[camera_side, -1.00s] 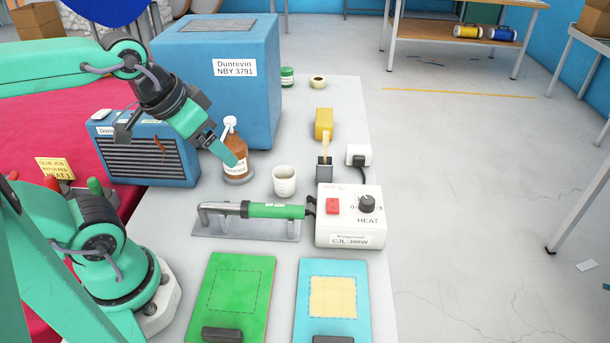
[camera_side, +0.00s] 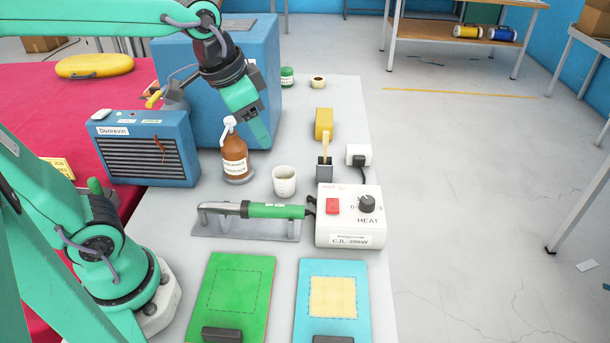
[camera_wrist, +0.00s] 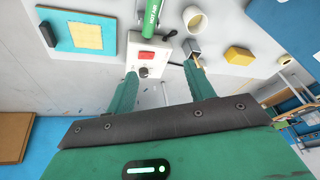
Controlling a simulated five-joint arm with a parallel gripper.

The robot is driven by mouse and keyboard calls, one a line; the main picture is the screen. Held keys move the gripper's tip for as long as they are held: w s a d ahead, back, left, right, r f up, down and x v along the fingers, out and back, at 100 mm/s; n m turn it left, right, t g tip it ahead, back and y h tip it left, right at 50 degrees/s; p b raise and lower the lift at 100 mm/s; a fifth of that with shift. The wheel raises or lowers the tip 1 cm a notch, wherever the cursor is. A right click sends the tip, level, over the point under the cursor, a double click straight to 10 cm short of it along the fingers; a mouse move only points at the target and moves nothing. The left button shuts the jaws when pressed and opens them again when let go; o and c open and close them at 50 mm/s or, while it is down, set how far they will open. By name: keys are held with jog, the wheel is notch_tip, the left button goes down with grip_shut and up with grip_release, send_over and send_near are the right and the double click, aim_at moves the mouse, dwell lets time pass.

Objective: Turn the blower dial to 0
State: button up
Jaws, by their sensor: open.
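The white blower box (camera_side: 350,235) stands on the bench, with a black dial (camera_side: 367,203) marked 0 to 3 above the word HEAT and a red switch (camera_side: 332,206). I cannot read the dial's setting. The dial also shows in the wrist view (camera_wrist: 144,72), seen between my fingers and beyond them. The green-handled blower (camera_side: 275,211) lies on its grey stand to the left of the box. My gripper (camera_side: 262,143) is open and empty, in the air above the back of the bench, well apart from the dial; its fingertips also show in the wrist view (camera_wrist: 161,72).
A black plug (camera_side: 359,158) sits behind the box. Green (camera_side: 232,297) and blue (camera_side: 331,271) boards lie in front.

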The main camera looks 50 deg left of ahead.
jog(key=w+d+f+m+g, duration=0.1)
jog(key=w+d+f+m, duration=0.15)
jog(key=w, duration=0.25)
jog(key=w+d+f+m+g, duration=0.1)
jog(key=w+d+m, duration=0.15)
jog(key=w, duration=0.25)
jog(key=m+g, duration=0.2)
jog(key=m, duration=0.1)
send_over(368, 200)
jog(key=f, duration=0.7)
jog(key=shift+a+f, duration=0.2)
jog(key=shift+f, duration=0.1)
jog(key=shift+d+f+m, duration=0.15)
jog(key=shift+m, duration=0.15)
jog(key=shift+f, duration=3.9)
jog(key=c, duration=1)
